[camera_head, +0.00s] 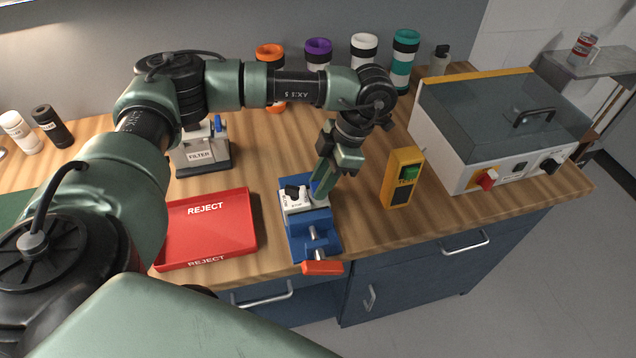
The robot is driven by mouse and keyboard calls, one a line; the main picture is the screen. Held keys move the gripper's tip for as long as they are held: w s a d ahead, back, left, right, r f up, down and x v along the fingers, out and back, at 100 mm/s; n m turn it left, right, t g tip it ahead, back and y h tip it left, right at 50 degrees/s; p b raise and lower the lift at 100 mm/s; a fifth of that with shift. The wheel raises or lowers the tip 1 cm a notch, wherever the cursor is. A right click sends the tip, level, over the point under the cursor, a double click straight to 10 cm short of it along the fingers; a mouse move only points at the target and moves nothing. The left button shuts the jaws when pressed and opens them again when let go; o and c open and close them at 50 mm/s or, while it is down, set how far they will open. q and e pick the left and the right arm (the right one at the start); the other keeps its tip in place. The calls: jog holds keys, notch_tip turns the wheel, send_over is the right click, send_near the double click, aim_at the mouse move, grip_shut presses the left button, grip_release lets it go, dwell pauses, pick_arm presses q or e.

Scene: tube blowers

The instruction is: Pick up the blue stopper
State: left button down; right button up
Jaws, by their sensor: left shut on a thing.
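My left gripper (323,180) reaches down over the blue vise (299,243), at the right side of the white block (300,205) with a black knob that the vise holds. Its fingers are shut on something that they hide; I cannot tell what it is. A small blue upright piece (218,125) stands at the FILTER box (199,156), left of my left gripper and apart from it. I cannot tell whether this piece is the blue stopper. My right gripper is not in view.
A red REJECT tray (207,228) lies left of the vise. A yellow box with a green button (403,176) and a white machine with a dark lid (500,125) stand to the right. Several colour-banded cylinders line the back wall. The vise's orange handle (323,268) overhangs the front edge.

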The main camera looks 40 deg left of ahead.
pick_arm(q)
jog(key=shift+r, duration=0.15)
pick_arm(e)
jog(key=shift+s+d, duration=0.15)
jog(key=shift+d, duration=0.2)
